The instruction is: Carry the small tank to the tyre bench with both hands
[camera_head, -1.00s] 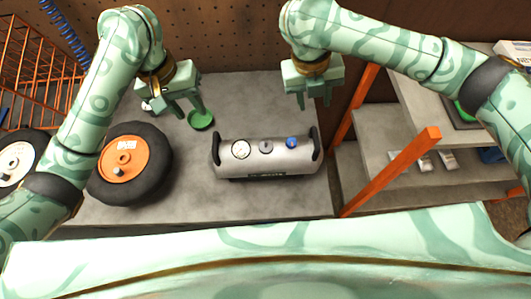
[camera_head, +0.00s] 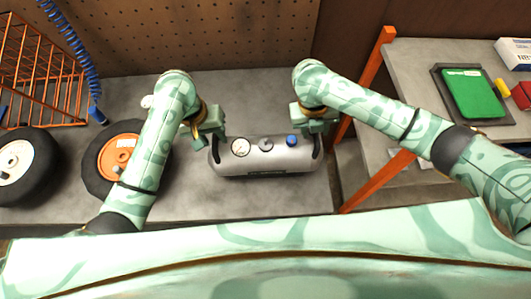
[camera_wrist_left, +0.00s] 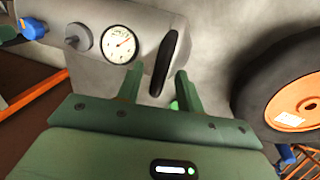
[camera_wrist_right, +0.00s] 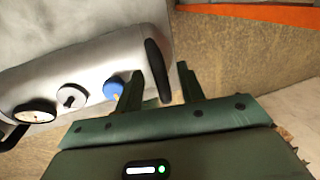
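The small silver tank (camera_head: 265,162) lies on the grey bench top (camera_head: 285,95), with a gauge, a grey knob and a blue knob on it and a black handle at each end. My left gripper (camera_head: 213,136) is at its left end. In the left wrist view, the open fingers (camera_wrist_left: 157,82) stand on either side of a black handle (camera_wrist_left: 170,60). My right gripper (camera_head: 316,138) is at the right end. In the right wrist view, its open fingers (camera_wrist_right: 161,82) straddle the other handle (camera_wrist_right: 157,68). Neither is visibly closed on its handle.
A tyre with an orange hub (camera_head: 112,152) sits left of the tank, partly behind my left arm. Another tyre with a white hub (camera_head: 18,165) is at far left, below an orange wire basket (camera_head: 40,75). Orange posts (camera_head: 373,72) and a grey shelf (camera_head: 415,65) stand at right.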

